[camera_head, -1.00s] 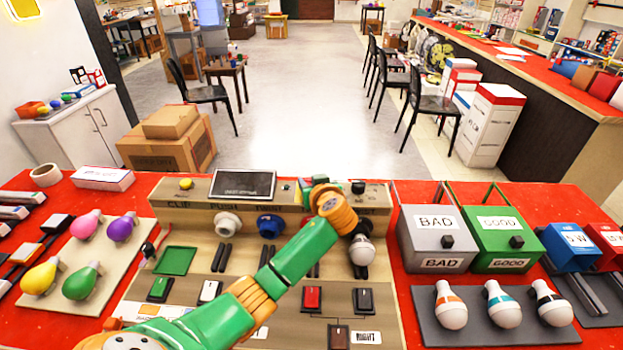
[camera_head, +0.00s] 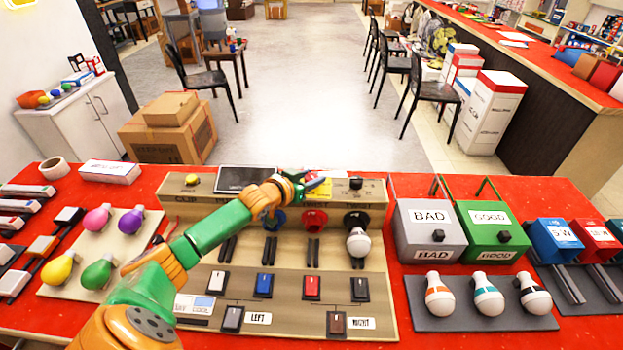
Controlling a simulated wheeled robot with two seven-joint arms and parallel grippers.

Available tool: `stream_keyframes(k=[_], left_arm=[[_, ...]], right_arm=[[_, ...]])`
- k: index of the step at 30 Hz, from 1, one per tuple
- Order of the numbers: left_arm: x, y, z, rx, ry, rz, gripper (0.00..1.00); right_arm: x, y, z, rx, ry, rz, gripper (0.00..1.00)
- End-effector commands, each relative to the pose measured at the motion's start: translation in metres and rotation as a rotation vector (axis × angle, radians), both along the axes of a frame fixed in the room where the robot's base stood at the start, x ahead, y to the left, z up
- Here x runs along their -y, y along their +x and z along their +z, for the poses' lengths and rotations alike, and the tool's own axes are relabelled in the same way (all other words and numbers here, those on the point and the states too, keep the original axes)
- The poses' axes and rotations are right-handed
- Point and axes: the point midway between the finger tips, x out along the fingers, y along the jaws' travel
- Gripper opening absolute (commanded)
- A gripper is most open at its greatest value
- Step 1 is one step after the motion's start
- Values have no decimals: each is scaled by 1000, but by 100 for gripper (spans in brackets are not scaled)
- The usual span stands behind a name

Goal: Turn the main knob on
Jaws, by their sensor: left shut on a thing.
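The main knob (camera_head: 356,184) is a small black knob on the upper right of the beige test panel (camera_head: 375,198). My left gripper (camera_head: 346,175) reaches across the panel from the left, with its thin fingers pointing right. The fingers are shut at the main knob, though the contact is small and hard to make out. My green and orange left arm hides part of the panel's left side. My right gripper is out of view.
A white bulb (camera_head: 358,243) sits in the black right socket. Below are several switches, including a red one (camera_head: 312,287). Grey BAD (camera_head: 431,218) and green GOOD (camera_head: 490,217) boxes stand right. Coloured bulbs (camera_head: 98,273) lie left.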

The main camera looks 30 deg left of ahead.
Motion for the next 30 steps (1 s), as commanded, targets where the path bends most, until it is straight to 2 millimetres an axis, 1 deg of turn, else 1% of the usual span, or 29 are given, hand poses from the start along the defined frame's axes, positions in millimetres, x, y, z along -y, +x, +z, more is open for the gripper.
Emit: stream_keyframes(k=[1, 9, 26, 27, 29, 30], left_arm=[[-2, 1, -3, 3, 8, -17, 0], [-1, 1, -1, 2, 2, -98, 0], [1, 1, 0, 0, -4, -120, 0], [1, 1, 0, 0, -4, -120, 55], [1, 1, 0, 0, -4, -120, 72], [1, 1, 0, 0, -4, -120, 74]], right_arm=[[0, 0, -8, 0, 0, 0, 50], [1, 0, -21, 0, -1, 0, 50], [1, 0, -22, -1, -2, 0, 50], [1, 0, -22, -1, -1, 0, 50], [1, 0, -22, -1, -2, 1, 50], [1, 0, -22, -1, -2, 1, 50]])
